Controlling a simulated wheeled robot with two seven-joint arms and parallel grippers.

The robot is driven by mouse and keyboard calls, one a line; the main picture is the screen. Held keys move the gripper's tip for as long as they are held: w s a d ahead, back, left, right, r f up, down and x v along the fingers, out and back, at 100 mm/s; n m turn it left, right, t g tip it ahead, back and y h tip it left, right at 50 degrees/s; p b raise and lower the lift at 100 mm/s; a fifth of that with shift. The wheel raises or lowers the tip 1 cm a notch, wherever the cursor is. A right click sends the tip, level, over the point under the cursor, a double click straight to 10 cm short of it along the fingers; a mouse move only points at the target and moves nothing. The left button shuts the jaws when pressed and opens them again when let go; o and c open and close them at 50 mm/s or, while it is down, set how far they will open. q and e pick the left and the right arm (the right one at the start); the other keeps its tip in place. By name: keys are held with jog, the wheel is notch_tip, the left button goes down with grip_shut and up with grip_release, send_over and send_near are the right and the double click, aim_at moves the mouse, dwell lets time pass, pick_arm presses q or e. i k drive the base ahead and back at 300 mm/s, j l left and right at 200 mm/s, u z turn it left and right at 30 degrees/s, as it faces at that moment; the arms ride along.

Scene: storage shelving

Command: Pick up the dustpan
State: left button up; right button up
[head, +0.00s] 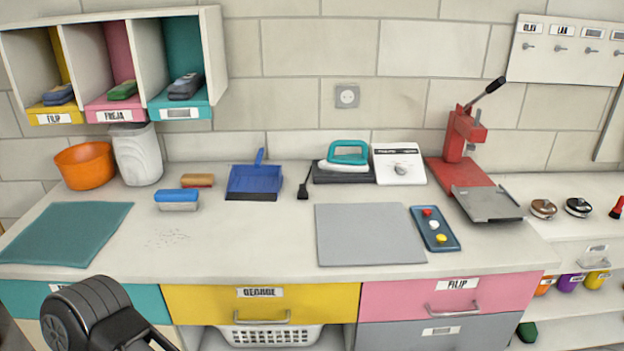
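The blue dustpan (256,181) lies on the white countertop, left of centre. Its short handle points back toward the tiled wall, and its dark front edge faces the near side. Nothing touches it. A dark part of my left arm shows at the bottom left, in front of the drawers and well short of the dustpan. The fingers of my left gripper are not visible. My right gripper is not in view.
A small black brush (303,190) and an iron (346,157) are to the right. A grey mat (368,234) lies front right.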

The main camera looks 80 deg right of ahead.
aim_at(256, 181)
jog(key=z, duration=2.35)
jog(key=j+z, duration=0.2)
jog(key=z, duration=0.15)
jog(key=k+j+z, duration=0.15)
jog(key=z, duration=0.2)
